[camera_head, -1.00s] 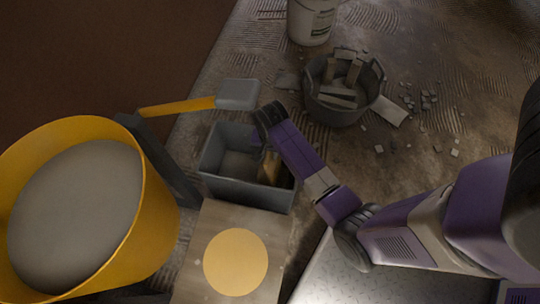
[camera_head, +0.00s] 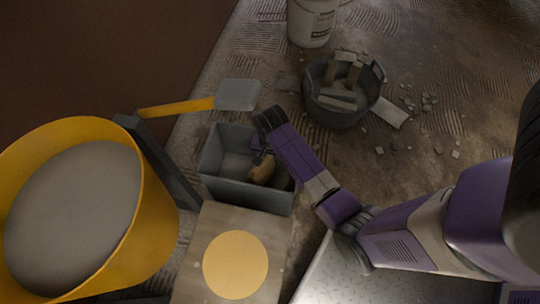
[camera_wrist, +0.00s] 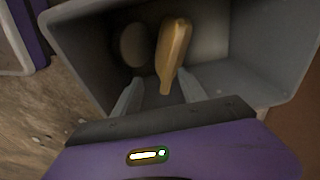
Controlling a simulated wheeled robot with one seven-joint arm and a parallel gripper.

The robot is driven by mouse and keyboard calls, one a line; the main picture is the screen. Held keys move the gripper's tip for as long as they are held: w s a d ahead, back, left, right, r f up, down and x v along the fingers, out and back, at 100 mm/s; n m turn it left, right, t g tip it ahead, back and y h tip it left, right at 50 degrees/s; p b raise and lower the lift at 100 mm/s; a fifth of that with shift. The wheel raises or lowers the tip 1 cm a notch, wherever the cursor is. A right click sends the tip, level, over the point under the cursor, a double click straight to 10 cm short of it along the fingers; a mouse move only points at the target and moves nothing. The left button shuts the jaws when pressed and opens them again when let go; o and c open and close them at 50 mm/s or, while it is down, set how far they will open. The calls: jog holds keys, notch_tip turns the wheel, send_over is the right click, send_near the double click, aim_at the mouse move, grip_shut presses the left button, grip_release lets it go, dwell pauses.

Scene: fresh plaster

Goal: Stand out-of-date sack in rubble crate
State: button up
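A grey rectangular crate (camera_head: 222,183) stands left of my arm; its walls fill much of the wrist view (camera_wrist: 80,50). A tan, elongated thing (camera_head: 263,170), perhaps the sack, is inside it, tilted; it also shows in the wrist view (camera_wrist: 174,45). I cannot read any date on it. My gripper (camera_head: 262,152) reaches down into the crate. In the wrist view my gripper (camera_wrist: 160,80) has its fingers spread, with the near end of the tan thing between them and gaps on both sides. A dull round shape (camera_wrist: 134,44) lies beside it in the crate.
A round dark tub (camera_head: 335,112) holds rubble pieces, with chips scattered on the floor around it. A white bucket (camera_head: 311,22) stands behind. A large yellow tub (camera_head: 150,215), a yellow-handled tool (camera_head: 180,108) and a board with a yellow disc (camera_head: 235,264) surround the crate.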

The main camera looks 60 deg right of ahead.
notch_tip(320, 180, up, 12)
jog(key=a+p, duration=0.1)
jog(key=p, duration=0.4)
jog(key=shift+s, duration=0.4)
jog(key=shift+a, duration=0.1)
